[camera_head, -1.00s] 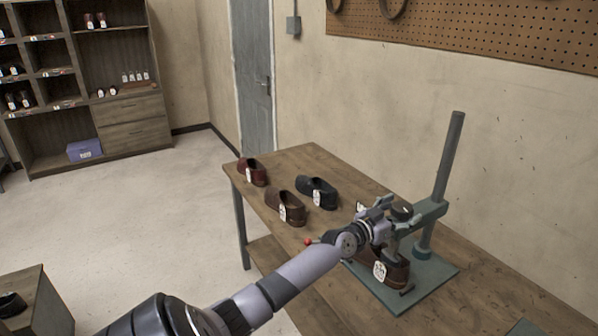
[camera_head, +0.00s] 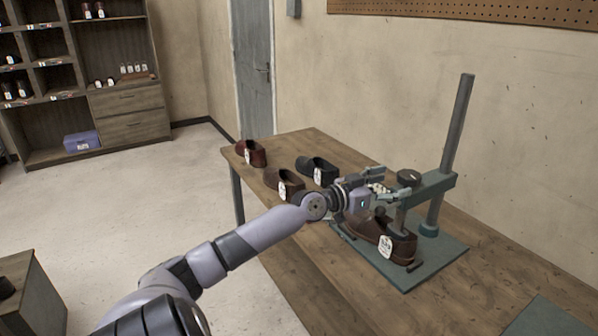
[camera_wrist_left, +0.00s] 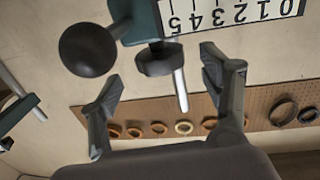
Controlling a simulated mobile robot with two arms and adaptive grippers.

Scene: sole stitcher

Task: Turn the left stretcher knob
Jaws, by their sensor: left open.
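The left stretcher stands on a green base plate (camera_head: 455,252), with a tall post and a side arm. Its dark round knob (camera_head: 409,178) sits on top of the arm. A brown shoe (camera_head: 392,243) with a white tag is under the arm. My left gripper (camera_head: 391,184) is open and empty, just left of the knob, with its fingers toward it. In the left wrist view the open fingers (camera_wrist_left: 166,82) are either side of a dark collar with a metal rod (camera_wrist_left: 180,88). A black ball (camera_wrist_left: 88,50) is at upper left; contact cannot be told.
A brown shoe (camera_head: 284,184), a black shoe (camera_head: 318,170) and a dark red shoe (camera_head: 252,153) stand on the table (camera_head: 330,275). Another green plate (camera_head: 548,318) is at lower right. A numbered scale (camera_wrist_left: 230,16) is close above the fingers in the wrist view.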

